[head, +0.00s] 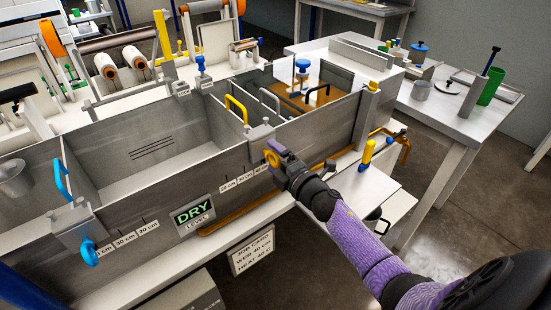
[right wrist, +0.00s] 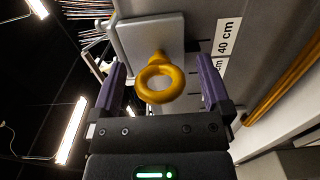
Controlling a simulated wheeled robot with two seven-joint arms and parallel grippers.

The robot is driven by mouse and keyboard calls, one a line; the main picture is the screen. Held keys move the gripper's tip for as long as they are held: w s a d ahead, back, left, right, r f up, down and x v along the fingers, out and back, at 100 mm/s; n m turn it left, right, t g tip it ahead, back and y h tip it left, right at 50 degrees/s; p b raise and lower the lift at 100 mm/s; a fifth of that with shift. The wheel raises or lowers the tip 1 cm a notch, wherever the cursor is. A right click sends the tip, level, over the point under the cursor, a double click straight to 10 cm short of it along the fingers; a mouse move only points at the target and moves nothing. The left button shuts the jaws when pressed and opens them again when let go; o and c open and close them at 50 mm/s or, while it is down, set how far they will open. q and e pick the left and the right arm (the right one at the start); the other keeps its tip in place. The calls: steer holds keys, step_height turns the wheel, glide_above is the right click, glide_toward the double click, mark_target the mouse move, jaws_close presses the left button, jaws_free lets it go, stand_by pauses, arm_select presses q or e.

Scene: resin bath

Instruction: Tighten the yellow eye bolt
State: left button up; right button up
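The yellow eye bolt (head: 270,159) sticks out from a grey clamp block (head: 261,133) on the front wall of the steel bath. In the right wrist view the eye bolt's ring (right wrist: 147,89) faces the camera, with the grey clamp plate (right wrist: 150,38) behind it. My right gripper (head: 276,156) is at the eye bolt. In the right wrist view its two purple fingers (right wrist: 160,84) stand apart, one on each side of the ring, with visible gaps. The bolt's thread is hidden. My left gripper is not in view.
A second clamp with a blue eye bolt (head: 88,252) sits at the bath's left end. A yellow-handled tool (head: 367,153) stands on the right ledge. A side table (head: 450,125) holds a green cup (head: 491,86).

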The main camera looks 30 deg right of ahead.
steer(key=shift+s, duration=0.1)
steer(key=s+p, duration=0.1)
steer(key=s, duration=0.8)
steer(key=shift+s+d, duration=0.35)
steer(key=shift+d, duration=0.05)
steer(key=s+a+f+m+g+h, duration=0.15)
steer(key=s+f+m+g, duration=0.35)
steer(key=f, duration=0.7)
steer(key=s+a+f+m+g+h, duration=0.15)
steer(key=s+f+m+g, duration=0.4)
steer(key=f, duration=0.75)
steer(key=s+a+f+m+g, duration=0.2)
steer(key=s+f, duration=0.1)
steer(key=s, duration=0.5)
steer(key=s+a+f+m+g+y, duration=0.1)
steer(key=s+a+f+g, duration=0.1)
steer(key=s, duration=0.6)
steer(key=s+a+f+m+g, duration=0.2)
steer(key=s+a+f+g, duration=0.1)
steer(key=s, duration=0.5)
step_height(320, 180, down, 2)
steer(key=shift+s+a+f+m+y, duration=0.2)
steer(key=shift+s+a+m+y, duration=0.15)
steer(key=shift+a, duration=0.35)
